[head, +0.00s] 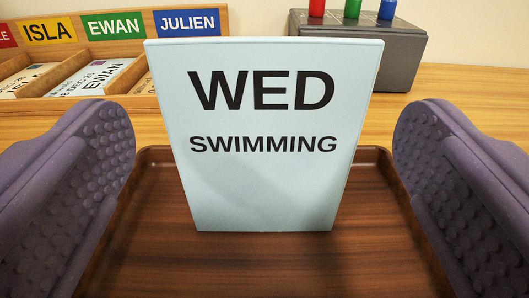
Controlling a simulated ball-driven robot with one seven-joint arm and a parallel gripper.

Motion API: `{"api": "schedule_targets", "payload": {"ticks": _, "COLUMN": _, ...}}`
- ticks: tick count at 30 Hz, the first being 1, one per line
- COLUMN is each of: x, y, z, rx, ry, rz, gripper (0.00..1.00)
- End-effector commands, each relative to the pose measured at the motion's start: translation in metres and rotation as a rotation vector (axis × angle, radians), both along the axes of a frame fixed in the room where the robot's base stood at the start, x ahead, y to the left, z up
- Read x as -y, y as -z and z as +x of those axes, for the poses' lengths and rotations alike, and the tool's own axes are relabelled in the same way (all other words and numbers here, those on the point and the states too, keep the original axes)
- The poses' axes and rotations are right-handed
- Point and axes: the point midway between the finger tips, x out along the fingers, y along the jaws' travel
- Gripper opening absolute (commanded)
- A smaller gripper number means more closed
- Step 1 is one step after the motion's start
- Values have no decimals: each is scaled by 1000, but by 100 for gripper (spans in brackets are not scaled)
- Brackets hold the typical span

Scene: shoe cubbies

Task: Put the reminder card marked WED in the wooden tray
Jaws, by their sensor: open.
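The light blue reminder card (262,185) reads WED and SWIMMING. It stands upright inside the dark brown wooden tray (160,255), its lower edge on the tray floor. My gripper (264,165) is open, with one purple studded finger on each side of the card. Both fingers are apart from the card, with clear gaps left and right. The card hides part of the tray's far rim.
Behind the tray on the left is a wooden cubby rack (130,48) with name labels and cards in its slots. At the back right stands a grey block (400,55) with red, green and blue pegs. The light wooden surface (470,95) is bare at right.

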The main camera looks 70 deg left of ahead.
Motion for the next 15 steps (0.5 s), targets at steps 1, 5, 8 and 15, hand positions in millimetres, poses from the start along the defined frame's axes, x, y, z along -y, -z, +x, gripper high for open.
{"api": "schedule_targets", "payload": {"ticks": 1, "x": 12, "y": -2, "z": -3, "rx": -4, "ry": 6, "rz": -2, "gripper": 100}}
{"api": "schedule_targets", "payload": {"ticks": 5, "x": 42, "y": -2, "z": -16, "rx": -4, "ry": 5, "rz": 0, "gripper": 100}}
{"api": "schedule_targets", "payload": {"ticks": 8, "x": 61, "y": -2, "z": -25, "rx": -4, "ry": 4, "rz": 1, "gripper": 100}}
{"api": "schedule_targets", "payload": {"ticks": 15, "x": 85, "y": -1, "z": -35, "rx": -2, "ry": 1, "rz": 1, "gripper": 100}}
